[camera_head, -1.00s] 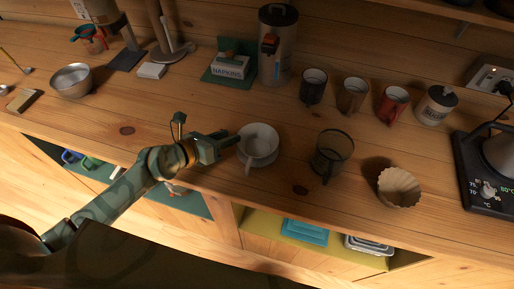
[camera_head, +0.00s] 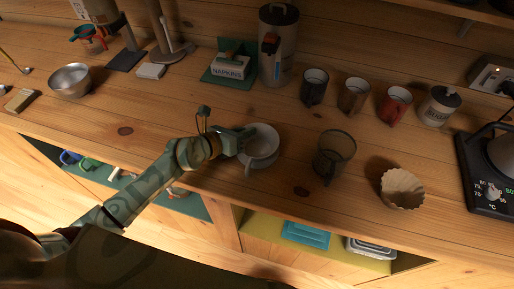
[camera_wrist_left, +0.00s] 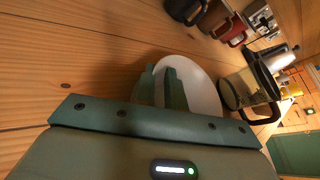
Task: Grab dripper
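The white dripper (camera_head: 262,146), a cup-like piece with a handle towards the counter's front edge, stands on the wooden counter. In the left wrist view its pale bowl (camera_wrist_left: 203,85) shows just beyond and beside the fingers. My left gripper (camera_head: 243,138) is at the left side of its rim. In the left wrist view the two green fingers (camera_wrist_left: 164,88) are close together and overlap the dripper. Whether they grip its wall is hidden. My right gripper is not in view.
A dark glass carafe (camera_head: 334,155) stands to the dripper's right, with a fluted paper filter (camera_head: 402,188) beyond it. Several mugs, including a red one (camera_head: 394,104), stand behind. A napkin holder (camera_head: 231,67) and tall canister (camera_head: 277,45) are at the back.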

